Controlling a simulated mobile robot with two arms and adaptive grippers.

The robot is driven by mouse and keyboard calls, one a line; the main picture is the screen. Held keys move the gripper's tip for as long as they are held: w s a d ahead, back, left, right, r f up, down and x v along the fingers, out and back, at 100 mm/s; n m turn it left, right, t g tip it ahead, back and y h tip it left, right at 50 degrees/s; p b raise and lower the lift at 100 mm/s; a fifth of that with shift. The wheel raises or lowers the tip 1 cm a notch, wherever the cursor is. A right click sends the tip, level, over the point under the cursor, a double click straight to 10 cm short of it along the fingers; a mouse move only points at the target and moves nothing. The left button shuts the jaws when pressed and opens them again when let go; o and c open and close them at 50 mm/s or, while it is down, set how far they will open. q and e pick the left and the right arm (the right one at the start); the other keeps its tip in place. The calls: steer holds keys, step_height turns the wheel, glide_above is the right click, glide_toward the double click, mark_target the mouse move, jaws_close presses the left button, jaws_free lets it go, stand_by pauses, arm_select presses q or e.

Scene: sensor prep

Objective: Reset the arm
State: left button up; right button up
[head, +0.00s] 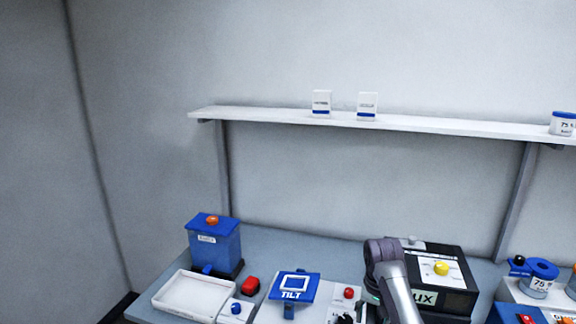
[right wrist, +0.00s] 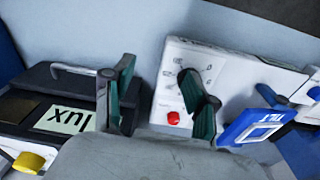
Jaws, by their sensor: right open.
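My right arm (head: 392,280) comes in from the bottom of the head view, between the white TILT unit and the black LUX box. In the right wrist view my right gripper (right wrist: 162,98) is open, its two dark green-padded fingers spread apart with nothing held between them. The fingers are over the white panel (right wrist: 222,60) with a red button (right wrist: 173,118); a black knob there is partly hidden behind one finger. The black LUX box (head: 440,268) with a yellow knob (head: 441,268) is beside the gripper. My left gripper is not in view.
A blue TILT plate (head: 295,287) is left of my arm.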

steer(key=s+d+f+n+t, duration=0.1)
steer(key=s+f+n, duration=0.1)
steer(key=s+f, duration=0.6)
steer(key=s+f+n+t, duration=0.1)
steer(key=s+f, duration=0.3)
steer(key=s, duration=0.7)
steer(key=s+a+r+n+t, duration=0.1)
steer(key=s+r+n, duration=0.15)
steer(key=s, duration=0.65)
steer(key=s+a+r+n, duration=0.1)
steer(key=s+r, duration=0.2)
steer(key=s, duration=0.7)
step_height(320, 180, down, 30)
steer(key=s+g+b, duration=0.1)
steer(key=b, duration=0.4)
arm_select(q)
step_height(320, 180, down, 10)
steer(key=b, duration=0.5)
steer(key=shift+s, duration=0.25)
arm_select(e)
steer(key=s+d+f, duration=0.1)
steer(key=s+f, duration=0.7)
steer(key=f, duration=0.3)
steer(key=s+d+f+g, duration=0.1)
steer(key=s+d+f, duration=0.1)
steer(key=s+f, duration=0.7)
steer(key=shift+f+g, duration=0.3)
steer(key=shift+f, duration=0.6)
